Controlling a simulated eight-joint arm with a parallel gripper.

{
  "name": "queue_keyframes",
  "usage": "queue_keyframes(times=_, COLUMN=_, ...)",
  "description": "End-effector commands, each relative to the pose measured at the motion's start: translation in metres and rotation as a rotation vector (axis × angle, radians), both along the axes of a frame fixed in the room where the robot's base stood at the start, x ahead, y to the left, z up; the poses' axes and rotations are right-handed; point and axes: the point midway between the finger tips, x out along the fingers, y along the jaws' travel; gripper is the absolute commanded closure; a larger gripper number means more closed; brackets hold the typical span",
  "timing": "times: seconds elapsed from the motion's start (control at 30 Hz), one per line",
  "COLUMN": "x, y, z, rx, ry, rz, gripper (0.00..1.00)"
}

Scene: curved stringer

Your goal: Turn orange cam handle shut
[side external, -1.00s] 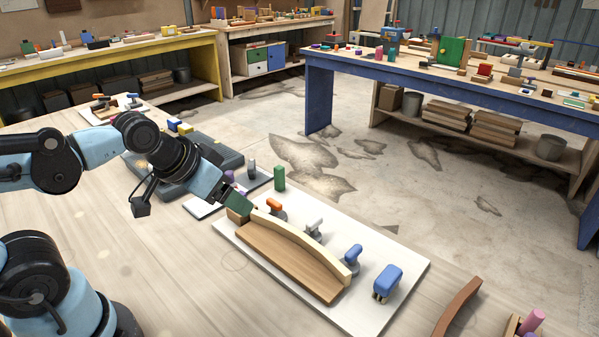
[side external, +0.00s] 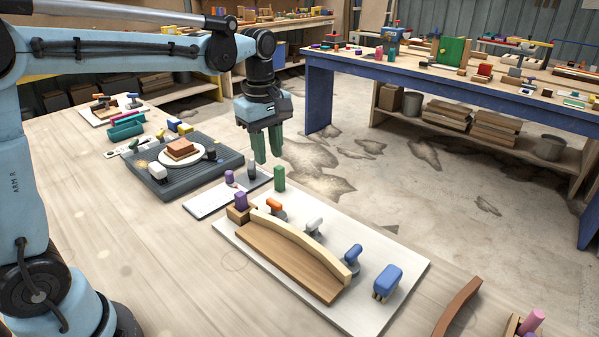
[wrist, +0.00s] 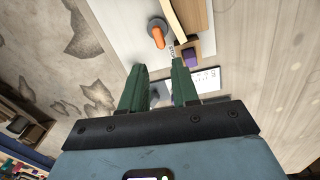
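The orange cam handle (side external: 274,204) stands on the white board (side external: 385,312), beside the outer side of the pale curved stringer (side external: 318,252), near its far left end. In the wrist view the orange handle (wrist: 157,38) shows just beyond my fingertips. My gripper (side external: 269,160) points down, raised behind the board's far left corner, apart from the handle. In the wrist view its green fingers (wrist: 159,65) are spread with nothing between them. A grey-white cam handle (side external: 314,225) and a blue cam handle (side external: 353,253) stand farther along the stringer.
A wooden block with a purple knob (side external: 240,199) sits at the stringer's left end. A larger blue piece (side external: 388,280) is at the right. A grey turntable base (side external: 210,178) lies behind left. The front-left table is clear.

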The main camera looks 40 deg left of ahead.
Motion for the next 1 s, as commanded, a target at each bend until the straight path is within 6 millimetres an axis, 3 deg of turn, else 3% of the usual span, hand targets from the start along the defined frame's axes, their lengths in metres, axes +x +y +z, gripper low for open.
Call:
queue_keyframes(times=0.13, x=0.01, y=0.003, z=-0.004, rx=-0.006, ry=0.044, rz=0.113, gripper=0.7)
queue_keyframes(times=0.37, x=0.012, y=0.003, z=-0.016, rx=-0.007, ry=0.055, rz=0.144, gripper=0.7)
queue_keyframes(times=1.0, x=0.012, y=0.003, z=-0.113, rx=-0.007, ry=0.053, rz=0.14, gripper=0.7)
